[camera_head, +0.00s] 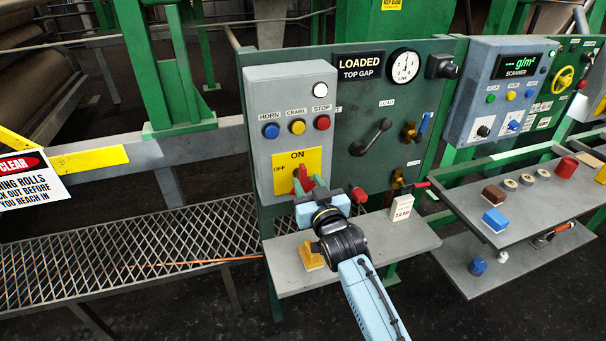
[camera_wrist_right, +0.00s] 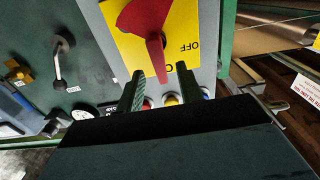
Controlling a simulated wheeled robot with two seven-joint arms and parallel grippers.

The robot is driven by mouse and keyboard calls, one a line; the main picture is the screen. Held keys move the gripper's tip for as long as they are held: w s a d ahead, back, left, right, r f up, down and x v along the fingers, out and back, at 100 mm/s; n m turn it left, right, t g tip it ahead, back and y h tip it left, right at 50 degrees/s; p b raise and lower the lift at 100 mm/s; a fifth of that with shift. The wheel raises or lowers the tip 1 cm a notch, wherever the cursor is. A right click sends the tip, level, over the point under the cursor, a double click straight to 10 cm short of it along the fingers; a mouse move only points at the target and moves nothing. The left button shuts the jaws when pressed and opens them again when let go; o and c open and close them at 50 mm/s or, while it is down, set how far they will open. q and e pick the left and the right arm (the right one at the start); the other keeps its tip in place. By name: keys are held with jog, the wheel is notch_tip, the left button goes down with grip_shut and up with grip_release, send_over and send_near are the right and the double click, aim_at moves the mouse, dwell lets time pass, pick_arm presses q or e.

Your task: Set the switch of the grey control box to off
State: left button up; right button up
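The grey control box (camera_head: 262,100) is mounted on the green panel. Its yellow plate (camera_head: 312,158) reads ON at the top and OFF at the left. The red switch (camera_head: 303,174) on this plate points up toward ON. My right gripper (camera_head: 309,185) is in front of the plate's lower part, hiding some of the switch. In the right wrist view, where the plate appears upside down, the red lever (camera_wrist_right: 155,45) ends between the two separated dark green fingers of my right gripper (camera_wrist_right: 160,82). Contact cannot be told. My left gripper is not in view.
Blue, yellow and red buttons (camera_head: 297,127) sit above the plate. A black lever (camera_head: 371,137) and brass valves (camera_head: 408,131) are on the panel to the right.

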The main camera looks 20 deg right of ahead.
aim_at(305, 177)
jog(key=shift+w+a, duration=0.1)
jog(key=shift+w, duration=2.1)
grip_shut()
